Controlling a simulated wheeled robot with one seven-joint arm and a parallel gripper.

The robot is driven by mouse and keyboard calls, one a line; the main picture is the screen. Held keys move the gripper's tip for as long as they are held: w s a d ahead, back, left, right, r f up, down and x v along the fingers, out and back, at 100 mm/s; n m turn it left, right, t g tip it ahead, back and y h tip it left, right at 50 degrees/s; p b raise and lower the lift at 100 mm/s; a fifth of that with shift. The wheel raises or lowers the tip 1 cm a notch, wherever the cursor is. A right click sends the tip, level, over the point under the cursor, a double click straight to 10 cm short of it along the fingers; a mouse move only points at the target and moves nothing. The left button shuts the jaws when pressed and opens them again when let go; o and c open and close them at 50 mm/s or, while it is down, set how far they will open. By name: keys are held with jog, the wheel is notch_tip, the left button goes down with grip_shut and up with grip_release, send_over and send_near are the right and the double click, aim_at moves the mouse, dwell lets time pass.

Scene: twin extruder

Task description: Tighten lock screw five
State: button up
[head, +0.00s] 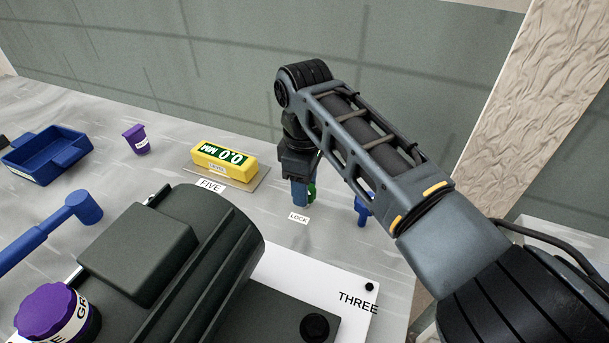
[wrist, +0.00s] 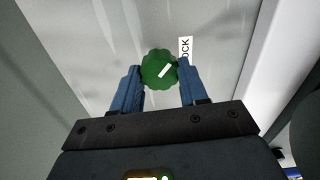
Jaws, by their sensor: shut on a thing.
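The lock screw has a green scalloped knob (wrist: 158,70) with a white mark on its top, seen from above in the wrist view. The blue fingers of my gripper (wrist: 160,80) are on both sides of the knob and shut on it. In the head view my gripper (head: 302,192) points down at the green knob (head: 312,191), which is mostly hidden behind the fingers. A white label reading LOCK (head: 299,217) lies just in front; its end also shows in the wrist view (wrist: 185,50). A label FIVE (head: 210,185) stands to the left.
A yellow gauge reading 0.0 MM (head: 225,161) stands left of my gripper. A blue handled part (head: 363,209) stands to the right. A dark machine body (head: 190,255) fills the front. A blue tray (head: 46,155) and purple cup (head: 137,139) are at the far left.

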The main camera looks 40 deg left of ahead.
jog(key=m+p, duration=0.3)
jog(key=m, duration=0.2)
jog(key=shift+r+m, duration=0.1)
jog(key=shift+m, duration=0.2)
jog(key=shift+w+m+p, duration=0.15)
jog(key=shift+m+p, duration=0.6)
jog(key=shift+m, duration=1.35)
jog(key=o, duration=1.1)
jog(key=shift+c, duration=0.2)
notch_tip(320, 180, up, 8)
jog(key=shift+f+b, duration=0.15)
jog(key=shift+b, duration=0.3)
